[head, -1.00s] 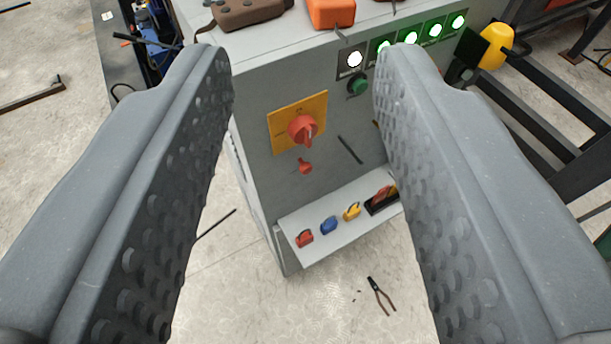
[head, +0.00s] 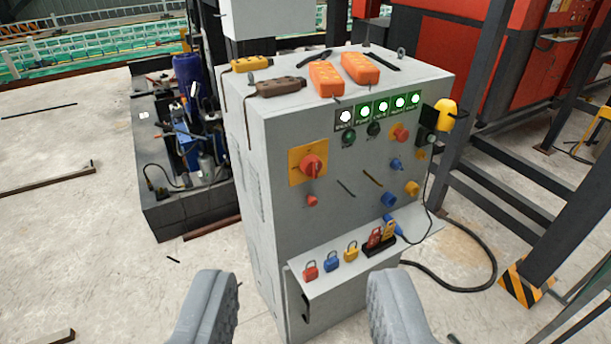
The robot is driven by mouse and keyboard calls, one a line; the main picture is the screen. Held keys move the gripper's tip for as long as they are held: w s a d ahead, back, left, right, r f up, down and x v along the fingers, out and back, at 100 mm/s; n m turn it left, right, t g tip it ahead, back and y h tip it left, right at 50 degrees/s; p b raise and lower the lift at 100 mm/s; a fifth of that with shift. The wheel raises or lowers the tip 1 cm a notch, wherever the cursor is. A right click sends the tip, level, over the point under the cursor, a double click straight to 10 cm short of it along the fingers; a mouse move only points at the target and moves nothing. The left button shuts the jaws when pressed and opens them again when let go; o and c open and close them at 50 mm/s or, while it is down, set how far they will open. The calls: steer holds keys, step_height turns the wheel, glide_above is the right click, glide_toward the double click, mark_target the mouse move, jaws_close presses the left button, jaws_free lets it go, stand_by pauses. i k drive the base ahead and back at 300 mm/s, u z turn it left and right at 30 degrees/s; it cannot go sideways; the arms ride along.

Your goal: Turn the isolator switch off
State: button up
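The isolator switch (head: 312,167) is a red rotary handle on a yellow plate (head: 296,178), on the left part of the grey cabinet's front face. Its exact handle angle is hard to read at this size. My gripper (head: 303,290) is open and empty. Its two grey fingers show at the bottom of the view, below the switch and apart from it, with the cabinet (head: 262,190) between and beyond them.
A shelf on the cabinet front holds red, blue and yellow padlocks (head: 331,262) and a tag holder (head: 380,246). Pendants (head: 328,79) lie on top. A black cable (head: 470,289) and steel frame stand at right. Floor at left is mostly clear.

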mark_target(311, 165)
steer(key=u, duration=0.4)
steer(key=i, duration=0.95)
steer(key=u, duration=0.4)
